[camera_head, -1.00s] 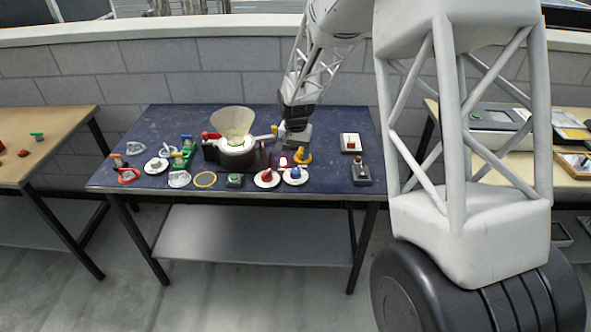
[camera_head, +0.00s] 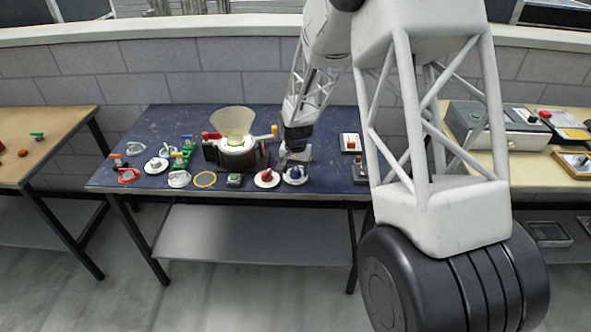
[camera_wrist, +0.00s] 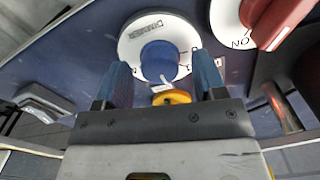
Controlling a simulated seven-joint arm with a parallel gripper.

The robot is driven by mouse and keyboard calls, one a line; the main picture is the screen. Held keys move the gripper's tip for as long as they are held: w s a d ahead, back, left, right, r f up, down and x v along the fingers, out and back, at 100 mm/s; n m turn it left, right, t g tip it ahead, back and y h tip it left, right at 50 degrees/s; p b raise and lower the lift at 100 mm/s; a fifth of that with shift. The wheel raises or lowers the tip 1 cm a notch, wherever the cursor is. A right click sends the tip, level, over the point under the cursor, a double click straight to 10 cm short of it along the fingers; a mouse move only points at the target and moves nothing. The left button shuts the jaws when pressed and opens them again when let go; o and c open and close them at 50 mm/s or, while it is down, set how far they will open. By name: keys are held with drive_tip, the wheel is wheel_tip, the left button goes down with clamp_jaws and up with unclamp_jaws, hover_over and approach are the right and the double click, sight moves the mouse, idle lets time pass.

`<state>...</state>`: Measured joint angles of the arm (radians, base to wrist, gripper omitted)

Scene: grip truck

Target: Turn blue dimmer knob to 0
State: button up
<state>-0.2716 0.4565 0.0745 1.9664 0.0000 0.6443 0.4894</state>
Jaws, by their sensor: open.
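The blue dimmer knob (camera_head: 295,172) sits on a white round dial near the front edge of the blue table. In the wrist view the blue knob (camera_wrist: 159,62) stands in the middle of its white dial (camera_wrist: 130,42), which carries printed marks and the word DIMMER. My gripper (camera_head: 288,160) is just behind and above the knob in the head view. In the wrist view my gripper (camera_wrist: 160,82) is open, its two blue-tipped fingers apart on either side of the knob's lower part.
A red knob on a white dial (camera_head: 267,179) stands just left of the blue one; it shows at the upper right in the wrist view (camera_wrist: 262,14). A grey box with a green button (camera_head: 235,180) and a yellow ring (camera_head: 205,179) are farther left.

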drive_tip(key=shift+f, duration=0.15)
drive_tip(key=c, duration=0.9)
drive_tip(key=shift+n, duration=0.6)
drive_tip(key=n, duration=0.3)
drive_tip(key=shift+n, duration=0.3)
drive_tip(key=n, duration=0.3)
drive_tip(key=shift+n, duration=0.3)
drive_tip(key=n, duration=0.3)
drive_tip(key=shift+n, duration=2.3)
